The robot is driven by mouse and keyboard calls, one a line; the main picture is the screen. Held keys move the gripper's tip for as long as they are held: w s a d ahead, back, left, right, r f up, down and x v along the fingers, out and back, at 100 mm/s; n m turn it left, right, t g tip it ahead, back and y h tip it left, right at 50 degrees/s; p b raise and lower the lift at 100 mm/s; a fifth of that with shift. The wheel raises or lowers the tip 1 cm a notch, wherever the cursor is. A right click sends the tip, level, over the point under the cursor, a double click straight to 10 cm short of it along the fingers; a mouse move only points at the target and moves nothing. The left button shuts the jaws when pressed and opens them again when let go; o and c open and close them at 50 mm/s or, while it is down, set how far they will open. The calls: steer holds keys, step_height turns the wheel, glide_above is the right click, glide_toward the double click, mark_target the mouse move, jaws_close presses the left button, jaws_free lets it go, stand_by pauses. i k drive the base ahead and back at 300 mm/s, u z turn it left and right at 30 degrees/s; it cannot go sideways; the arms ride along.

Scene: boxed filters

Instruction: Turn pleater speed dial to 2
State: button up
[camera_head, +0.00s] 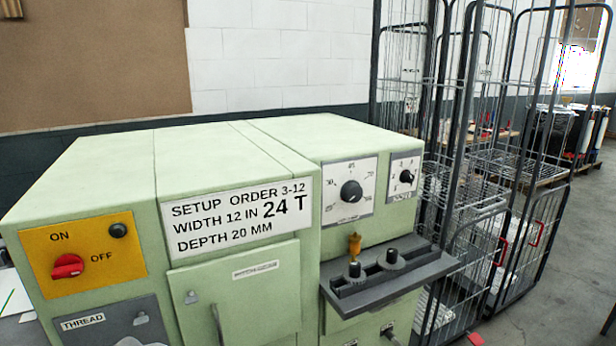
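The pleater is a pale green machine (140,165) that fills the left and middle of the head view. A large black dial (351,191) sits on a white scale plate with numbers around it, on the front panel at the right. A smaller black dial (406,176) with a light mark sits on its own white plate to the right of it. The labels are too small to read, so I cannot tell which dial is the speed dial or its exact setting. My gripper is not in view.
A dark ledge (390,273) with black knobs and an orange-yellow piece juts out below the dials. A red on/off switch (67,266) is on a yellow plate at the left. Wire cage trolleys (490,170) stand close on the right. Grey floor (570,260) shows at far right.

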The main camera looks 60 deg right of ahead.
mark_target(406, 176)
steer(key=u, duration=0.8)
steer(key=k, duration=0.9)
steer(key=z, duration=0.9)
